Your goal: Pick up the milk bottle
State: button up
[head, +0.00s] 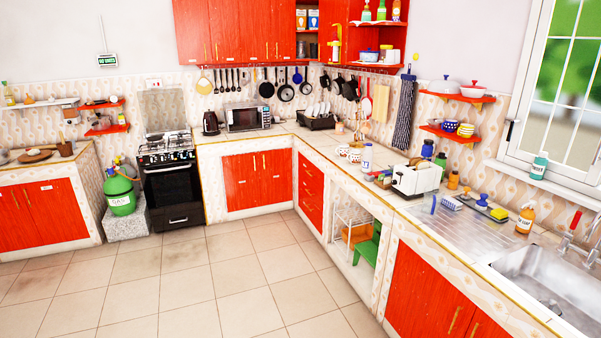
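A small white bottle with blue markings (367,158) stands upright on the right-hand counter, left of the white toaster. It looks like the milk bottle, but its label is too small to read. Its base is partly hidden by small items in front of it. My gripper is not in the head view, so whether it is open or shut does not show.
The sink (548,285) is at the near right. The tiled floor (210,275) in front of the counters is clear.

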aim_at(367, 154)
jog(key=i, duration=2.9)
jog(key=i+z, duration=0.15)
jog(key=i, duration=0.3)
jog(key=i+j+z, duration=0.15)
jog(key=i, duration=0.25)
jog(key=i+j+z, duration=0.15)
jog(key=i, duration=0.25)
jog(key=i+j+z, duration=0.15)
jog(key=i, duration=0.85)
